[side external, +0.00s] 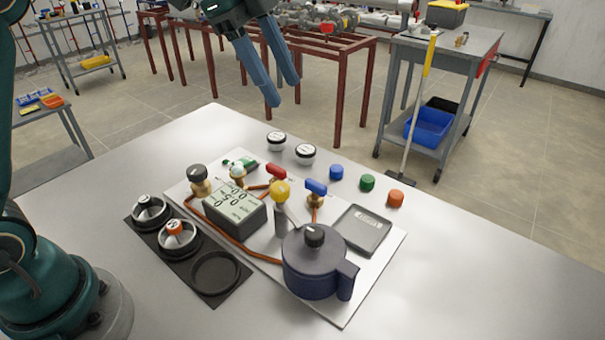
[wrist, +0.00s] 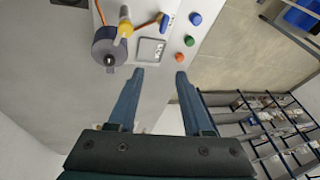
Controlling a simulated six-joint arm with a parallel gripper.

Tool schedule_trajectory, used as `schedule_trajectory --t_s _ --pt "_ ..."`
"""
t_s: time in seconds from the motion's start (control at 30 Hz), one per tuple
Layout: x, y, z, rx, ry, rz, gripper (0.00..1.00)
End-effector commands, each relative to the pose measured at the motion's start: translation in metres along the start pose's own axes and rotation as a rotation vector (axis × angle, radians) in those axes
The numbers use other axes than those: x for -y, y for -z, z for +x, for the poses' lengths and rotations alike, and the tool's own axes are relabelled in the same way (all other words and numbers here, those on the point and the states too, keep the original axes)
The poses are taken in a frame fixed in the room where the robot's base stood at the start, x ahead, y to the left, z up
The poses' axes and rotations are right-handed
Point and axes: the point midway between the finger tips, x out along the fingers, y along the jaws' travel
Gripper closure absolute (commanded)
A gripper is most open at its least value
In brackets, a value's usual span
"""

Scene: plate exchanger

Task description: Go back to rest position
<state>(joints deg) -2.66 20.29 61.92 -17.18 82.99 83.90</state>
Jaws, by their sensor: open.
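My gripper (side external: 284,92) is up in the air at the top of the side view, above and beyond the far edge of the table. Its two blue fingers are apart with nothing between them. In the wrist view my gripper (wrist: 159,75) is also open and empty. The plate exchanger set-up stands on a white board (side external: 352,292) on the table. It has a dark blue pot (side external: 312,270) with a black knob, a meter with a display (side external: 236,212), a red-handled valve (side external: 277,172) and a blue-handled valve (side external: 316,188). My gripper touches none of them.
Blue (side external: 336,172), green (side external: 367,182) and orange (side external: 395,197) caps stand right of the board. Two white-and-black round parts (side external: 276,141) stand behind it. A black tray (side external: 222,289) holds two round parts and an empty recess. The table's right side (side external: 480,270) is clear.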

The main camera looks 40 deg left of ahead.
Motion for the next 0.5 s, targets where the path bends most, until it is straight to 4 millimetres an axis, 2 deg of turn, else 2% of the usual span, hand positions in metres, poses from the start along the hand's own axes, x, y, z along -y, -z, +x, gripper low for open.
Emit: schedule_trajectory --t_s 0.03,0.2,0.33,0.5 --pt "-0.01 0.001 -0.011 0.008 0.025 -0.038 0.5" --pt "-0.045 -0.004 -0.034 0.035 0.099 -0.205 0.5" --pt "-0.075 -0.014 -0.043 0.049 0.159 -0.353 0.5" --pt "-0.117 -0.032 -0.041 0.054 0.239 -0.576 0.5"
